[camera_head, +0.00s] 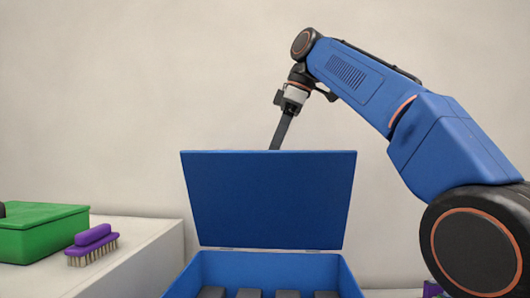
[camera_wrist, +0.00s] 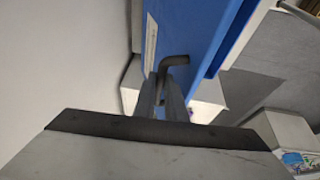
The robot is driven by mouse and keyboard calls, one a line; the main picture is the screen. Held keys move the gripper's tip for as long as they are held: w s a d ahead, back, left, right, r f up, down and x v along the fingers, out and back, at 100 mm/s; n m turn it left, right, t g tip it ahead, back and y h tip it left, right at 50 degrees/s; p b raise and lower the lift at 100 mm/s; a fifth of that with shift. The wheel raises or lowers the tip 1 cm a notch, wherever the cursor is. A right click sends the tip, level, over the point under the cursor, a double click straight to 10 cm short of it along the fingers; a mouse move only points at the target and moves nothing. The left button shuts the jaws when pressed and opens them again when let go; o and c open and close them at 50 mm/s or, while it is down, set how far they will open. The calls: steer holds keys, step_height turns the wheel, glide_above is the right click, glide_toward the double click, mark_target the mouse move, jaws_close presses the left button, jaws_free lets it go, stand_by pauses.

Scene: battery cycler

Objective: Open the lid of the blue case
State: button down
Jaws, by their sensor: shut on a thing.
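The blue case (camera_head: 268,262) stands open in the head view. Its lid (camera_head: 268,200) is raised, tilted slightly back from upright, and hinged along the lower edge. The lid also shows as a blue panel in the wrist view (camera_wrist: 192,30). My gripper (camera_head: 279,142) reaches down behind the lid's top edge, and its fingertips are hidden there in the head view. In the wrist view my gripper (camera_wrist: 164,88) is shut on a dark bent handle (camera_wrist: 177,62) on the lid's outer face.
Several dark blocks (camera_head: 248,293) sit inside the case. At left, a green box (camera_head: 40,235) and a purple brush (camera_head: 92,245) rest on a white raised surface (camera_head: 140,243). The wall behind is bare.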

steer(key=shift+w+f, duration=0.15)
steer(key=shift+w, duration=0.1)
steer(key=c, duration=1.8)
jaws_free()
steer(key=shift+w+a, duration=0.1)
steer(key=shift+a, duration=0.05)
steer(key=shift+s, duration=0.25)
